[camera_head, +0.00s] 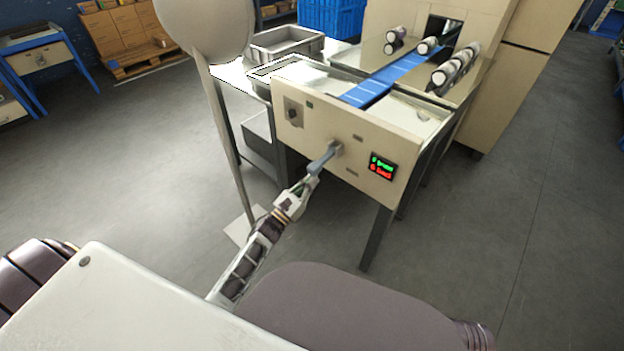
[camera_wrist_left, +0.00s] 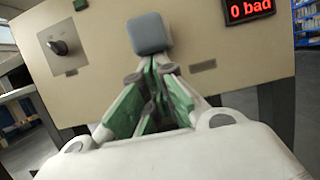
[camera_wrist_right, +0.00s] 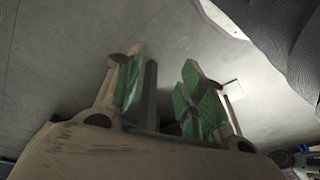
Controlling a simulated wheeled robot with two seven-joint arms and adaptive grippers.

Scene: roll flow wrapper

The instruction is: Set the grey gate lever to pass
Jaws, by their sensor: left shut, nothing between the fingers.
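The grey gate lever (camera_head: 322,160) sticks out from the beige front panel (camera_head: 375,135) of the machine table, slanting down and left from its pivot in the head view. In the left wrist view the lever's blunt grey end (camera_wrist_left: 148,33) faces me. My left gripper (camera_head: 312,180) is shut with its fingertips together and empty. Its tips (camera_wrist_left: 155,62) sit just below the lever's end in the left wrist view; I cannot tell whether they touch it. My right gripper (camera_wrist_right: 160,85) is open and empty over the grey floor, away from the lever.
A black knob (camera_head: 292,113) is left of the lever and a lit display (camera_head: 381,166) is right of it. A blue belt (camera_head: 385,80) and several wrapped rolls (camera_head: 455,68) lie behind. A grey crate (camera_head: 285,43) stands back left. A pale post (camera_head: 225,140) rises left of my arm.

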